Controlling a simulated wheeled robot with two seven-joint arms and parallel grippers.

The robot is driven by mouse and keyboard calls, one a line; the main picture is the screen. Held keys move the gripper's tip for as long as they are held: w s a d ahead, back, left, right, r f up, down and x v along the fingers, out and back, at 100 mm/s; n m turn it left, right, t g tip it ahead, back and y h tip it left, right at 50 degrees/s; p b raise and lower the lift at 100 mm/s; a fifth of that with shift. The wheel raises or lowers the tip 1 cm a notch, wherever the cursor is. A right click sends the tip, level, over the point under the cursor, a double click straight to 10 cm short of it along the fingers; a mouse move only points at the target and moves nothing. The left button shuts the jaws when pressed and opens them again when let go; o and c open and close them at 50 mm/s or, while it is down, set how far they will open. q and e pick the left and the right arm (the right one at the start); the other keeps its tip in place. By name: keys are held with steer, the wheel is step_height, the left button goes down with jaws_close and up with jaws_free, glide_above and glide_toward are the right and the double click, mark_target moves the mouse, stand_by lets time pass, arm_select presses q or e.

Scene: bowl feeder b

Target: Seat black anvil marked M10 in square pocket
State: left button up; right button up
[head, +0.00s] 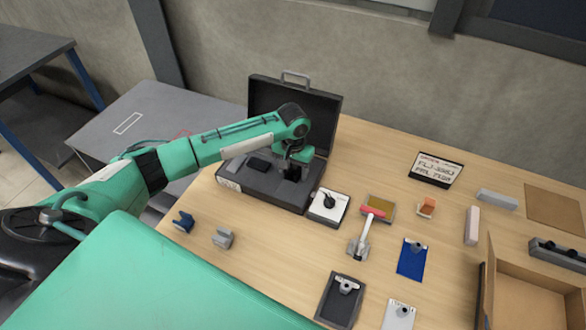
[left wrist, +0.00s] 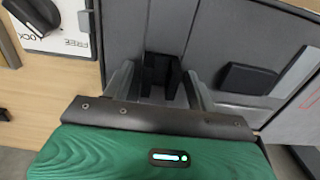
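A black notched block (left wrist: 162,72), likely the anvil, sits in the open grey case (head: 262,190); no M10 mark is readable. My left gripper (head: 293,172) reaches down into the case. In the left wrist view, the fingers of my left gripper (left wrist: 160,88) stand on both sides of the block, with gaps that look clear, so it appears open around it. A second, flatter black block (left wrist: 248,78) lies in the case beside it; it also shows in the head view (head: 258,165). I cannot make out the square pocket. My right gripper is not in view.
A white plate with a black knob (head: 328,203), lettered LOCK and FREE, stands right of the case. Blue (head: 183,222) and grey (head: 223,238) brackets stand in front.

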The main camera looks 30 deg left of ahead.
arm_select(q)
steer(key=shift+r, duration=0.1)
step_height(320, 180, up, 12)
steer(key=b, duration=0.2)
stand_by(0.6)
